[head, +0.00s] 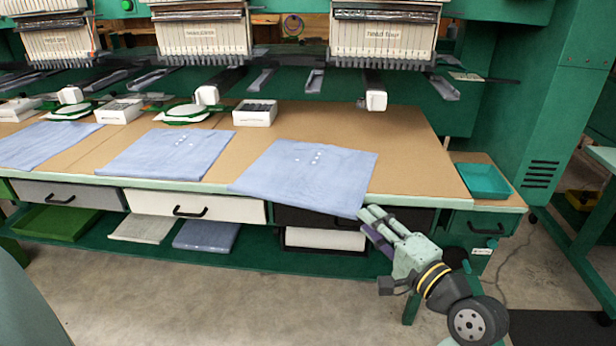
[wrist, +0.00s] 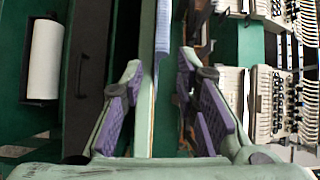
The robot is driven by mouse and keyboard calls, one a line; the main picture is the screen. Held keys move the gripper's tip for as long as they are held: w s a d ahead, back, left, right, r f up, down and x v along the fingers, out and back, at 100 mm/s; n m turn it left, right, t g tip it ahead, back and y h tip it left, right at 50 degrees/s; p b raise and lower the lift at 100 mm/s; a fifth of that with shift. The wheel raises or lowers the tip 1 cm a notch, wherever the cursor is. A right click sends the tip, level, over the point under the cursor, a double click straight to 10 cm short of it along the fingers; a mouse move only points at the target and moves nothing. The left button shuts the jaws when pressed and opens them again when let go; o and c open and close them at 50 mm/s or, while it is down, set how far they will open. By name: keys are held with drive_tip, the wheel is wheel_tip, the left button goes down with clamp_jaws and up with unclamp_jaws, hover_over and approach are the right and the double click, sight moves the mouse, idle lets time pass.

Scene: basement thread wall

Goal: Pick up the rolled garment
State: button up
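No clearly rolled garment shows. Three light-blue garments lie flat on the brown table; the right one (head: 305,175) has small white dots and its front edge reaches the table's front edge. A thin blue strip, seemingly this garment's edge (wrist: 162,30), shows between my fingers in the wrist view. My gripper (head: 366,219) is at the front edge of the table, by the garment's front right corner. In the wrist view my gripper (wrist: 160,65) is open, its purple-padded fingers apart with nothing clearly held. Whether a finger touches the cloth cannot be told.
A white roll (head: 325,239) sits in a dark holder under the table; it also shows in the wrist view (wrist: 45,60). A teal tray (head: 482,181) is at the table's right end. Embroidery heads (head: 383,40) hang above the back. The brown table (head: 415,165) is bare right of the garment.

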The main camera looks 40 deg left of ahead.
sight(339, 200)
drive_tip(key=shift+g, duration=0.3)
drive_tip(key=x, duration=0.3)
drive_tip(key=p+x, duration=0.1)
drive_tip(key=x, duration=0.6)
drive_tip(key=shift+s+a+p, duration=0.25)
drive_tip(key=shift+a+p, duration=0.1)
drive_tip(key=shift+c, duration=0.5)
clamp_jaws()
